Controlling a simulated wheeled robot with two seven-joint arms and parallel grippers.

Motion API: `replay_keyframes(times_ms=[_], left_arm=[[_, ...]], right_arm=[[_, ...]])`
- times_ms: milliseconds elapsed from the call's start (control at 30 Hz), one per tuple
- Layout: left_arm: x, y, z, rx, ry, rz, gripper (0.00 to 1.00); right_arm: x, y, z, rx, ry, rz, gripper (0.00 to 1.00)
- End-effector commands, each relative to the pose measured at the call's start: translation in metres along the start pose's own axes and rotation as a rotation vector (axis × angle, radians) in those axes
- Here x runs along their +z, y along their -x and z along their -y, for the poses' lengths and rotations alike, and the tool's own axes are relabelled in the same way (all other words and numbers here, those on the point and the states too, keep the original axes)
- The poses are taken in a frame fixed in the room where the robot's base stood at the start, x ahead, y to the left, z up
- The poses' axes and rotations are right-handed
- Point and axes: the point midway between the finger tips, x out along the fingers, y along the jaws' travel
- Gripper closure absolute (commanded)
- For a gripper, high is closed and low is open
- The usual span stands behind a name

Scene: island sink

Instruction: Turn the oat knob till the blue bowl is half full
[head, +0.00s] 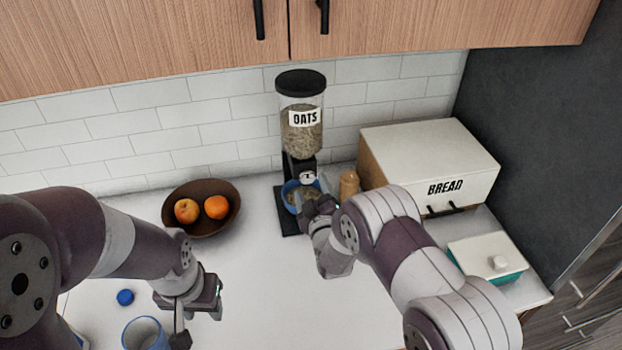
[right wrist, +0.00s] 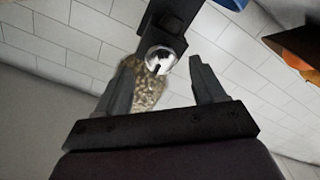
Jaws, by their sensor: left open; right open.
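The oat dispenser (head: 302,135) stands against the tiled wall, a clear hopper labelled OATS with oats inside. Its silver knob (head: 308,175) is at the front, below the hopper. The blue bowl (head: 287,187) sits under the dispenser with some oats in it; my right gripper partly hides it, and I cannot tell the exact level. My right gripper (head: 318,205) is open in front of the dispenser. In the right wrist view, the knob (right wrist: 161,59) appears between the spread fingers (right wrist: 163,70), with no clear contact. My left gripper (head: 200,318) is open and empty over the counter at lower left.
A brown bowl (head: 174,216) with two orange fruits stands left of the dispenser. A wooden shaker (head: 349,185) and the bread box (head: 430,165) are close on the right. A teal butter dish (head: 490,262), blue cup (head: 145,335) and blue cap (head: 125,297) lie nearer.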

Motion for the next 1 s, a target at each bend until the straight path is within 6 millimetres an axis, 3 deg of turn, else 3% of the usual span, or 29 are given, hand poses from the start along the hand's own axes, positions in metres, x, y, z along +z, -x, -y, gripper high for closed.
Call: replay_keyframes(times_ms=[200, 500, 700, 1000], left_arm=[[-0.001, 0.007, 0.000, 0.000, 0.000, 0.000, 0.57], [-0.001, 0.007, 0.000, 0.000, 0.000, 0.000, 0.57], [-0.001, 0.007, 0.000, 0.000, 0.000, 0.000, 0.57], [0.000, 0.001, 0.000, 0.000, 0.000, 0.000, 0.57]], right_arm=[[0.000, -0.023, 0.000, 0.000, 0.000, 0.000, 0.31], [0.000, -0.027, 0.000, 0.000, -0.001, -0.001, 0.31], [0.000, -0.026, 0.000, 0.000, -0.001, -0.001, 0.87], [0.001, -0.026, 0.001, 0.000, -0.030, -0.002, 0.87]])
